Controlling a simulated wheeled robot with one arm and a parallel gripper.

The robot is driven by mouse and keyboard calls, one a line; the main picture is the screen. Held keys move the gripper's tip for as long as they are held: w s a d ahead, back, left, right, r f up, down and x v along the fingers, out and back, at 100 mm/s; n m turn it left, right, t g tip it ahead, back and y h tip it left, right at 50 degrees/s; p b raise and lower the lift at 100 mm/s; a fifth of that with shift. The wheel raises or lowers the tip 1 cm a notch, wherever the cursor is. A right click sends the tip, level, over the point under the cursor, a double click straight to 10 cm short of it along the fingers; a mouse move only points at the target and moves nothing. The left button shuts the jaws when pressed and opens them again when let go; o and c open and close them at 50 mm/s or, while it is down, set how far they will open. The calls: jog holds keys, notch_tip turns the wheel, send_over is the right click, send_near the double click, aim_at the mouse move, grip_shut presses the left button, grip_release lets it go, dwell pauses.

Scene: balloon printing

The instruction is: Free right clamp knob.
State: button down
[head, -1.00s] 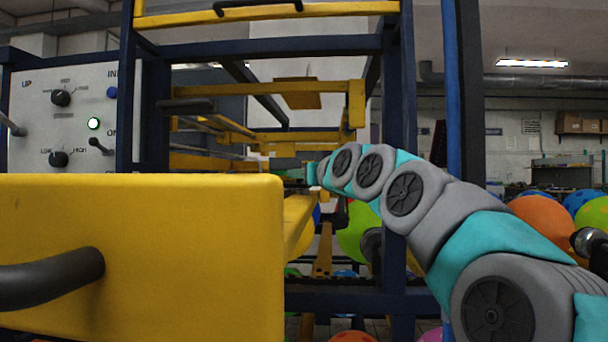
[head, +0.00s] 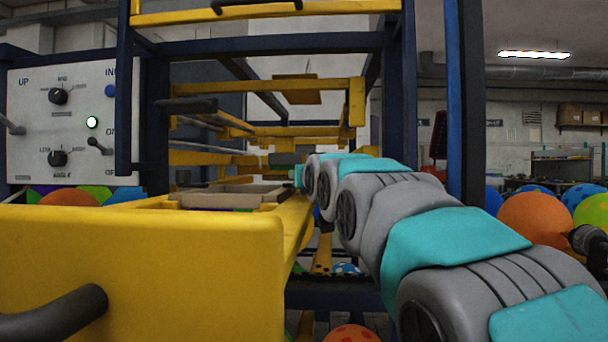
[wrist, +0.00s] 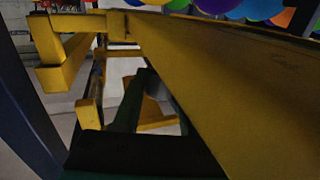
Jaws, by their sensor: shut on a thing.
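My gripper (head: 285,160) is at the far end of my arm, small in the head view, inside the machine's frame above the yellow bed (head: 292,215). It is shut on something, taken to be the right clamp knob. The knob itself is too small and hidden to make out in the head view. A wide yellow beam (wrist: 215,80) runs close on the right of that view.
A yellow front block (head: 140,270) with a dark handle (head: 55,315) stands near left. Blue posts (head: 402,110) and yellow bars (head: 270,86) surround my arm. A control panel (head: 70,125) is at left. Balloons (head: 535,222) lie at right. A yellow bar (wrist: 62,65) is at left in the wrist view.

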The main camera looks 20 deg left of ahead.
jog(key=shift+c, duration=2.2)
grip_release()
jog(key=shift+s, duration=0.1)
jog(key=shift+b+v, duration=0.65)
jog(key=shift+v, duration=3.15)
